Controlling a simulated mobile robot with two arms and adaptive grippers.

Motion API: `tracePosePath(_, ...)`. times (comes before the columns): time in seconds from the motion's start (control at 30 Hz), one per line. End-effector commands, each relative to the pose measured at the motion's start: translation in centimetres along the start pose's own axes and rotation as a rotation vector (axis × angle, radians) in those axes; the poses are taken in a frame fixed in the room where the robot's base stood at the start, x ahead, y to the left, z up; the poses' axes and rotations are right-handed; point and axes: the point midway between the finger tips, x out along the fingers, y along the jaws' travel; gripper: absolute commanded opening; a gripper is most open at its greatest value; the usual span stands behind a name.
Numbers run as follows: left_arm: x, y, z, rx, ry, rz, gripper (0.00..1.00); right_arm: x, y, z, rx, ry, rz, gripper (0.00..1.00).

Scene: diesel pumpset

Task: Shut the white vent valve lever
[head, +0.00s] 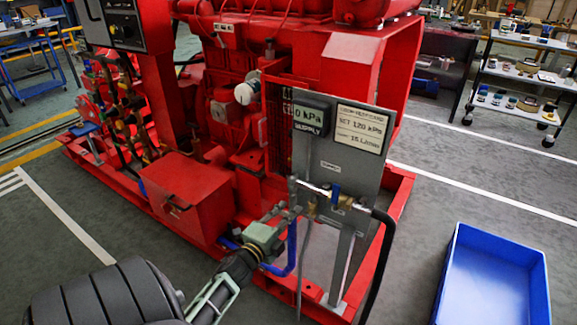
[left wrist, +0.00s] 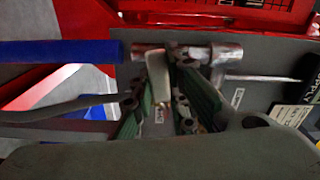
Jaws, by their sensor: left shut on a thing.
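My left gripper (head: 288,213) reaches in from the lower left to the pipework at the left edge of the grey gauge panel (head: 330,150). In the left wrist view its green-padded fingers (left wrist: 170,100) are closed around the white vent valve lever (left wrist: 158,78), which stands out from a metal pipe fitting (left wrist: 145,55). The fingers hide part of the lever, and I cannot make it out in the head view. My right gripper is in neither view.
The red diesel pumpset (head: 240,120) stands behind the panel. A blue-handled valve (head: 336,195) and a black hose (head: 384,250) are just right of my gripper. A blue hose (head: 291,250) runs below it. A blue bin (head: 495,275) is on the floor at right.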

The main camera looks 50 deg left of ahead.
Motion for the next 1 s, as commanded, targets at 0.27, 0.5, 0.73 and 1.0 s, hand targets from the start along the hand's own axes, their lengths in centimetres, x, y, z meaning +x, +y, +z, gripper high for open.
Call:
tracePosePath(0.27, -0.03, -0.42, -0.03, 0.096, -0.001, 0.002, 0.00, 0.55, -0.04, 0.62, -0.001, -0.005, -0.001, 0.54)
tracePosePath(0.5, -0.04, -0.49, -0.04, 0.117, -0.001, 0.003, 0.00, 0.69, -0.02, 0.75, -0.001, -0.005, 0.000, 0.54)
tracePosePath(0.73, -0.04, -0.47, -0.04, 0.117, -0.001, 0.003, 0.00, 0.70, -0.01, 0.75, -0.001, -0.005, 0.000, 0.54)
tracePosePath(1.0, -0.03, -0.50, -0.04, 0.115, -0.001, 0.002, 0.32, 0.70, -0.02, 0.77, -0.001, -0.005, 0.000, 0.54)
